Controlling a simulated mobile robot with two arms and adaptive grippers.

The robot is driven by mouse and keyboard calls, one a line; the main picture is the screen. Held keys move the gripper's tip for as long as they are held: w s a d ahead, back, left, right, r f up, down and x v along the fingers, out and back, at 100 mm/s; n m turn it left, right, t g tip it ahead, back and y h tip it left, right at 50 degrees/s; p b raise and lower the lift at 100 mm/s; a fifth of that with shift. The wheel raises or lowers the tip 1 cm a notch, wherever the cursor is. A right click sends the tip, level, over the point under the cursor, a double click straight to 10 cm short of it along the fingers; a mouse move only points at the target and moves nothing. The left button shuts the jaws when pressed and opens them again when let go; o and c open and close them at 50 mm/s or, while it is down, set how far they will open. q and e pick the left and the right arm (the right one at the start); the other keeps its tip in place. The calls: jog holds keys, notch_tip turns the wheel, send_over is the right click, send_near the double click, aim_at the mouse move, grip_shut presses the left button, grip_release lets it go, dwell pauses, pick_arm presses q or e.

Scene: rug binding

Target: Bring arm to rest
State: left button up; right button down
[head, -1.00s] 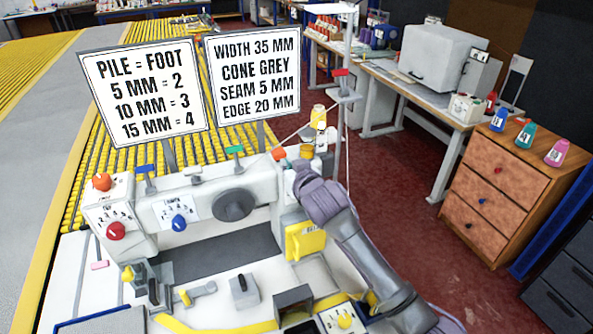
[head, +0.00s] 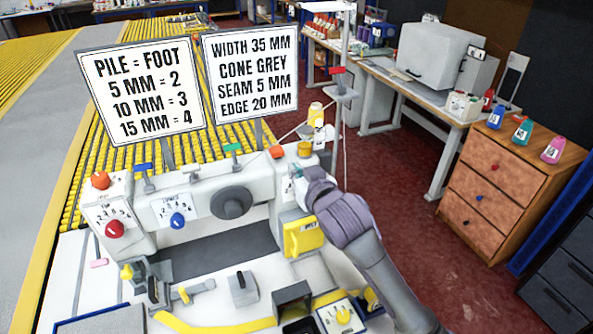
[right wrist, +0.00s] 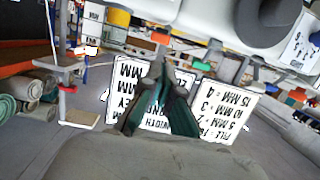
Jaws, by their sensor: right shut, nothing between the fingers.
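My right gripper (head: 297,175) is at the right end of the white binding machine (head: 195,208) in the head view. Its arm comes in from the lower right. In the right wrist view its dark green fingers (right wrist: 160,104) are together with nothing between them, and the two sign boards show upside down behind them. I cannot tell in the head view whether the fingertips touch the machine. My left gripper is not in view.
Two sign boards, a pile chart (head: 140,92) and a width chart (head: 250,72), stand behind the machine. A yellow cone (head: 316,114) sits by the thread stand. A wooden drawer unit (head: 505,192) with cones on top is at the right. Red floor lies clear between.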

jog(key=s+d+f+m+g+h, duration=0.1)
jog(key=s+d+f+g, duration=0.3)
jog(key=s+f, duration=0.45)
jog(key=s+d+f+m+g+h, duration=0.1)
jog(key=s+d+f+g+h, duration=0.1)
jog(key=s+d+f, duration=0.5)
jog(key=s+d+f+g+h, duration=0.1)
jog(key=s+d+f+g, duration=0.2)
jog(key=s, duration=0.8)
jog(key=s+d+f+g+h, duration=0.1)
jog(key=s+d+f+g, duration=0.2)
jog(key=s, duration=0.8)
notch_tip(320, 180, down, 34)
jog(key=s+b, duration=0.1)
jog(key=b, duration=0.5)
jog(key=s+d+f+g+b, duration=0.1)
jog(key=s+f+b, duration=0.3)
jog(key=s+f, duration=1.2)
notch_tip(320, 180, down, 4)
jog(key=shift+s+d+r+n+g, duration=0.2)
jog(key=shift+s+d+n+g, duration=0.15)
jog(key=shift+d, duration=0.25)
